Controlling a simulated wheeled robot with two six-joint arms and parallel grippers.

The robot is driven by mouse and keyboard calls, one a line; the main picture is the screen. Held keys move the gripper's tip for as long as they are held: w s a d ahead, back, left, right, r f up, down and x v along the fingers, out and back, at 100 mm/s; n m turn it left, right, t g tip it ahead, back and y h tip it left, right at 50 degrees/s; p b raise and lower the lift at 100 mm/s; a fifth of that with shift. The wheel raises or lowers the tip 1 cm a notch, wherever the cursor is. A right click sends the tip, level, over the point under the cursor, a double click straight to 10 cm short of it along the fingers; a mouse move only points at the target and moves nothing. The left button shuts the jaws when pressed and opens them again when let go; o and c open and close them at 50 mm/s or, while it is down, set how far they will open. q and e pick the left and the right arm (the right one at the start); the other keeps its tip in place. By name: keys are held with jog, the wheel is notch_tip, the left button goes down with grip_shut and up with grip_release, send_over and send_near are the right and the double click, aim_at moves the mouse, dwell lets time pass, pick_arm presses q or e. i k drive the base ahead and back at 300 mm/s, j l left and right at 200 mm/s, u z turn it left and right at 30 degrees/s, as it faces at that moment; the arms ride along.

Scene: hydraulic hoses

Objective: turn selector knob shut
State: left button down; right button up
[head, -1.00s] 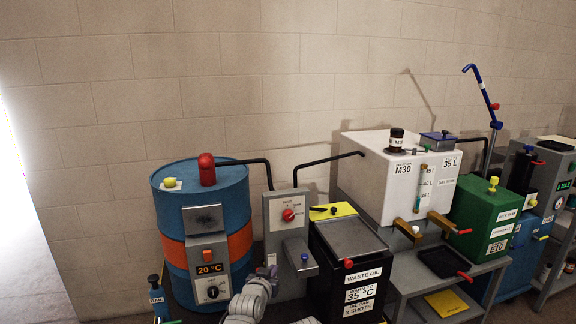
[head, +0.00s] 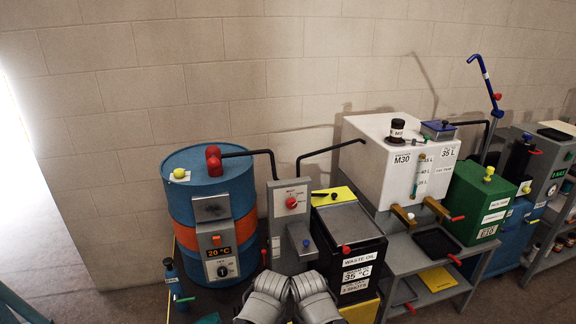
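A red knob (head: 291,202) with a pale pointer sits on the upright grey panel (head: 278,234); it looks like the selector. The small lettering around it is too blurred to read. A black dial (head: 222,270) sits on the control box of the blue and orange drum (head: 175,215). Two grey links of my arms come up at the bottom centre, below the panel and apart from the red knob. No gripper fingers show in the head view, so I cannot see what either gripper does.
A black waste oil box (head: 350,262) stands right of the panel. A white tank (head: 380,165) with brass taps stands further right, with a green box (head: 478,205) beside it. Black pipes arch above the panel. A blue bottle (head: 171,275) stands left of the drum.

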aim_at(290, 203)
jog(key=i+j, duration=0.1)
jog(key=i, duration=0.95)
jog(key=k+l+u, duration=0.2)
jog(key=l, duration=0.2)
jog(key=k+l+u, duration=0.15)
jog(key=l, duration=0.25)
jog(key=k+l+u, duration=0.2)
jog(key=k+l, duration=0.1)
jog(key=l, duration=0.05)
